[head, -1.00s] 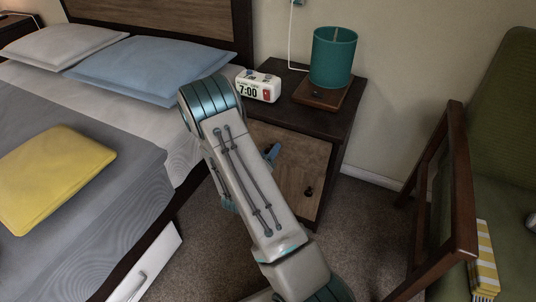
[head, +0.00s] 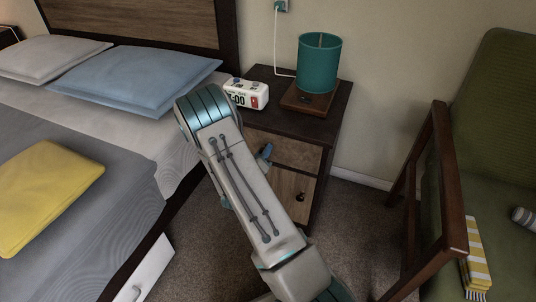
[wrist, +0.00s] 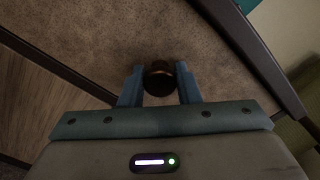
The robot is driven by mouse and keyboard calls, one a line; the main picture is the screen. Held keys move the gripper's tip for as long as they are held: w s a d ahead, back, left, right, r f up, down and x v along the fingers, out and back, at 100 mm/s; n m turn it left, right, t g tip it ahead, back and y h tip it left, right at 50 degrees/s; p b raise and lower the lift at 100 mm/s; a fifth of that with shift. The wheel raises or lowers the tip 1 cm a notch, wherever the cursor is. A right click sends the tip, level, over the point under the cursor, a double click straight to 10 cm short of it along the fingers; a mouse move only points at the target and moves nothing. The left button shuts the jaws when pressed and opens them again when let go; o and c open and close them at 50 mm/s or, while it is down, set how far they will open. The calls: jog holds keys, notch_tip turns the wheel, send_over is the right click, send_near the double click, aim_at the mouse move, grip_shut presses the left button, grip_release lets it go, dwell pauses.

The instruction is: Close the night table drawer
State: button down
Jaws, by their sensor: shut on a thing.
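The dark wooden night table (head: 343,105) stands beside the bed, with two lighter wood drawer fronts. The upper drawer front (head: 297,152) is partly hidden by my arm and looks close to flush with the frame; any small gap cannot be told. The lower drawer front (head: 292,183) has a dark round knob (head: 300,197). In the wrist view, my gripper (wrist: 160,75) is shut on another dark round drawer knob (wrist: 158,85), one finger on each side. In the head view, only a bit of blue gripper shows past my arm.
A teal lamp (head: 319,62) and white alarm clock (head: 245,93) stand on the table top. The bed (head: 110,190) is at left, with an open white drawer (head: 145,268) below it. A green chair (head: 505,110) is at right. Carpet (head: 355,230) lies clear between.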

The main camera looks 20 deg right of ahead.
jog(key=shift+w+d+r, duration=0.1)
jog(key=shift+d, duration=0.05)
jog(key=c, duration=1.1)
grip_release()
jog(key=shift+o, duration=0.2)
jog(key=p+v, duration=0.3)
jog(key=v, duration=1.1)
jog(key=shift+d, duration=0.1)
